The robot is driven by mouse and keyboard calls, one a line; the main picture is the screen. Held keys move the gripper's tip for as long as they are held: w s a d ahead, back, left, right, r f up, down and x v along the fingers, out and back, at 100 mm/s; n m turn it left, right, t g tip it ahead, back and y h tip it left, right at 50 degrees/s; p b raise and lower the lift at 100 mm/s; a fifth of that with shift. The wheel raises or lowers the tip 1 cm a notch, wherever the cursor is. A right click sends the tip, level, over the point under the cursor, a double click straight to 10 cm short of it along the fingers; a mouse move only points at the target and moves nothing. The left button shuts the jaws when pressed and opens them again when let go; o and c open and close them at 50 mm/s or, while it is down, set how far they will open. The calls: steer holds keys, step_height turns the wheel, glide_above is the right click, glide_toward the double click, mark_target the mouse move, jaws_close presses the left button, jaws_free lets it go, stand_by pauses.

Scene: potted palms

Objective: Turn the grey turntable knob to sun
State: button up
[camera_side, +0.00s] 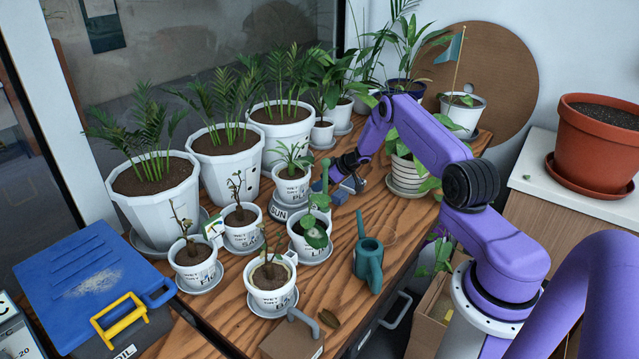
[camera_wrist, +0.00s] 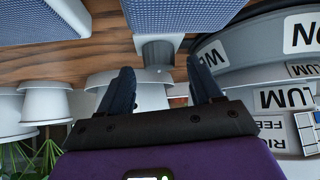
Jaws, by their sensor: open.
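The turntable (camera_side: 281,213) is a grey base with a SUN label on its front, under the white PLUM pot (camera_side: 291,188). My gripper (camera_side: 350,186) is open beside it on the right, low over the wood. In the wrist view my gripper's dark fingers (camera_wrist: 160,76) are spread. A grey upright block, apparently the knob (camera_wrist: 158,53), shows between and just beyond them. I cannot tell whether either finger touches it. The PLUM pot (camera_wrist: 285,98) is at the right there, upside down. In the side view my gripper crowds the knob, so its setting is unclear.
Small labelled pots, including one in front (camera_side: 271,289), stand left and front of the turntable. A teal watering can (camera_side: 368,262) stands in front of my gripper. A striped pot (camera_side: 406,176) is close on its right. Bare wood (camera_side: 345,228) lies between.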

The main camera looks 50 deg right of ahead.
steer(key=shift+x, duration=0.9)
steer(key=c, duration=1.1)
steer(key=shift+o, duration=0.2)
steer(key=shift+a, duration=0.1)
steer(key=shift+a+m+h, duration=0.2)
steer(key=shift+m+h, duration=1.3)
steer(key=shift+m, duration=0.4)
steer(key=shift+m+g+h, duration=0.3)
steer(key=shift+m+h, duration=0.4)
steer(key=shift+m, duration=0.3)
